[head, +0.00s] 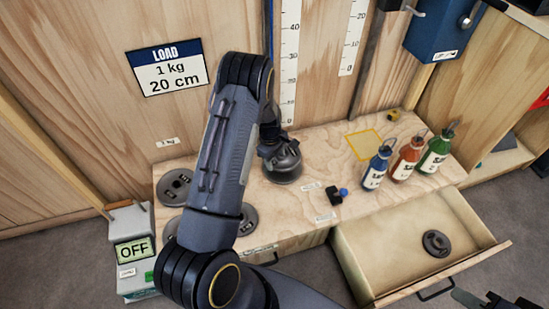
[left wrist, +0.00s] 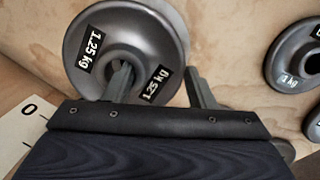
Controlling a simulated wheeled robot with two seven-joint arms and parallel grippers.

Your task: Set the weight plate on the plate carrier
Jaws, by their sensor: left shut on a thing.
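A grey round weight plate labelled 1.25 kg (left wrist: 152,32) fills the upper left of the left wrist view. My left gripper (left wrist: 163,88) is shut on it, with one finger at its centre hole and the other beyond its rim. In the head view the left gripper (head: 281,160) points down over the bench near the ruler's foot, with the plate (head: 284,179) under it. Whether the plate touches the bench is unclear. I cannot make out the plate carrier. Dark parts at the lower right edge look like my right gripper (head: 500,301); its jaws are unclear.
Other grey plates (head: 174,187) lie at the bench's left. An open drawer (head: 368,268) holds a dark disc (head: 436,243). Blue, red and green bottles (head: 405,160) stand at the right. A sign (head: 167,70) reads LOAD 1 kg 20 cm. A box (head: 133,250) shows OFF.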

